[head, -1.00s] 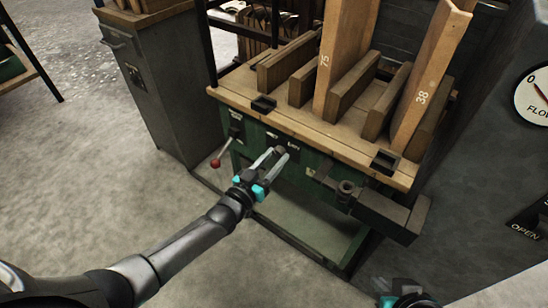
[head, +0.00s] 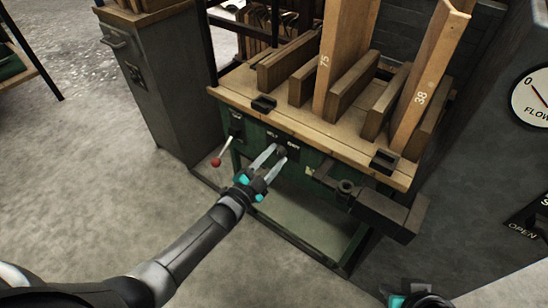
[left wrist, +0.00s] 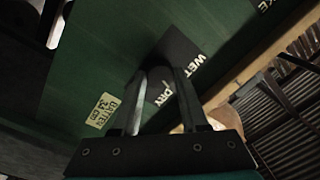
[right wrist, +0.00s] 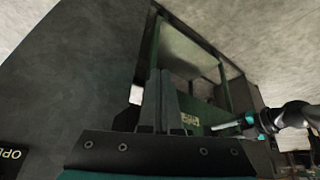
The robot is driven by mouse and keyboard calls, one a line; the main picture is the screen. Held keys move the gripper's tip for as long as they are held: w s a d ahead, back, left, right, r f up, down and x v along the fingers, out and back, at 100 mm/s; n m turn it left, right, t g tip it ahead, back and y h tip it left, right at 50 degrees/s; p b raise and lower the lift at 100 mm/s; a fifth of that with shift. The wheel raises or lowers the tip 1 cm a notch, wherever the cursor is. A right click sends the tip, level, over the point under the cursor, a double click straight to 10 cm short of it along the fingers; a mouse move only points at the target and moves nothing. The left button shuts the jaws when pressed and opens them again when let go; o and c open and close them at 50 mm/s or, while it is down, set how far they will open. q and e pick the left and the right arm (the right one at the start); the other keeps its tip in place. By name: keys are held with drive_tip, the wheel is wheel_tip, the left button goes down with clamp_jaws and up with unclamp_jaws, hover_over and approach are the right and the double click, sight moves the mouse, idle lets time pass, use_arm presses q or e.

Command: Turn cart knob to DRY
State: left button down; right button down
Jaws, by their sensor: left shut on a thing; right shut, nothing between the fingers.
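The cart knob (head: 281,151) is a small dark knob on a black plate on the green cart front, partly hidden by my fingers. White WET (left wrist: 204,63) and DRY (left wrist: 164,91) labels sit on that plate in the left wrist view. My left gripper (head: 276,157) reaches the plate from the front, with its fingers on either side of the knob, shut on it. I cannot tell clearly which label the knob points at. My right gripper (right wrist: 166,90) is shut and empty, away from the knob; the head view shows only its wrist at the bottom edge.
A lever with a red ball (head: 216,162) sticks out left of the knob. Wooden boards stand on the cart top (head: 330,128). A dark bracket (head: 385,207) juts out at the cart's right. A grey cabinet (head: 160,95) stands left. The floor in front is clear.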

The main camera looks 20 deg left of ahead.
use_arm(q)
drive_tip(key=shift+m, duration=1)
drive_tip(key=shift+f+m, duration=0.1)
drive_tip(key=shift+m, duration=0.7)
drive_tip(key=shift+m+h+b, duration=0.3)
drive_tip(key=shift+m+b, duration=0.1)
drive_tip(key=shift+m, duration=1.1)
use_arm(e)
drive_tip(key=shift+w+a+f+t+y, duration=0.25)
drive_tip(key=shift+w+a+t, duration=0.1)
drive_tip(key=shift+w+a, duration=0.15)
drive_tip(key=shift+w+a+f+t+y, duration=0.2)
drive_tip(key=shift+w+a+t, duration=0.2)
drive_tip(key=shift+a, duration=0.15)
use_arm(q)
drive_tip(key=shift+c, duration=2.2)
unclamp_jaws()
drive_tip(key=shift+s+a, duration=0.1)
